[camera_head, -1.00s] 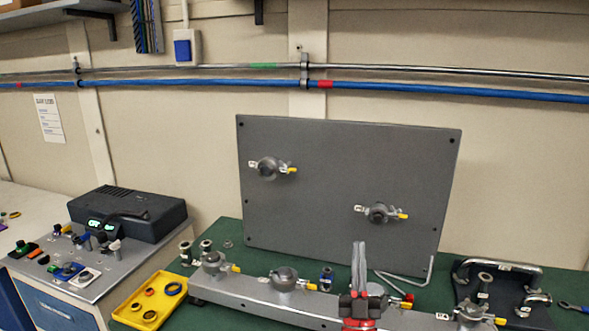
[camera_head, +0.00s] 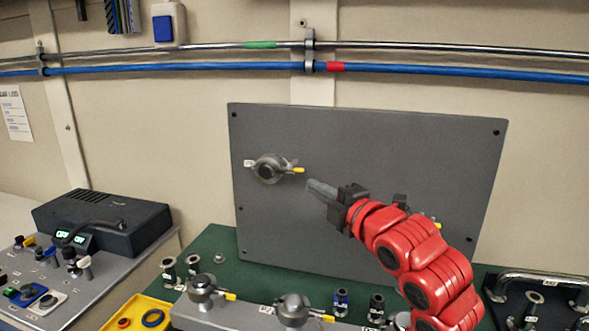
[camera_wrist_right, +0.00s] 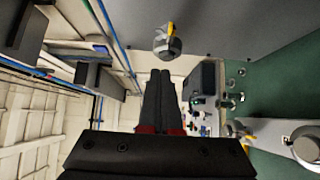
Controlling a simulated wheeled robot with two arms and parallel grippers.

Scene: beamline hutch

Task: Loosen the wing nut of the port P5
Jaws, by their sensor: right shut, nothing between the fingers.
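A grey upright panel (camera_head: 340,130) carries two ports. The upper left port (camera_head: 268,169) is a round grey clamp with a yellow-tipped wing nut (camera_head: 298,170) on its right and a small white tag on its left; I cannot read the tag. My right gripper (camera_head: 311,186) is shut and empty, its fingertips apart from this wing nut, just below and to its right. In the right wrist view a port with a yellow wing (camera_wrist_right: 167,43) lies just beyond the shut fingertips (camera_wrist_right: 160,73). My arm mostly hides the panel's lower right port; a yellow tip (camera_head: 437,225) shows. My left gripper is out of view.
A grey rail with clamped ports (camera_head: 293,309) runs along the front of the green table (camera_head: 220,242). A yellow tray (camera_head: 128,312) and a control console with a black box (camera_head: 100,222) stand left. A dark holder with a metal handle (camera_head: 545,279) is at right.

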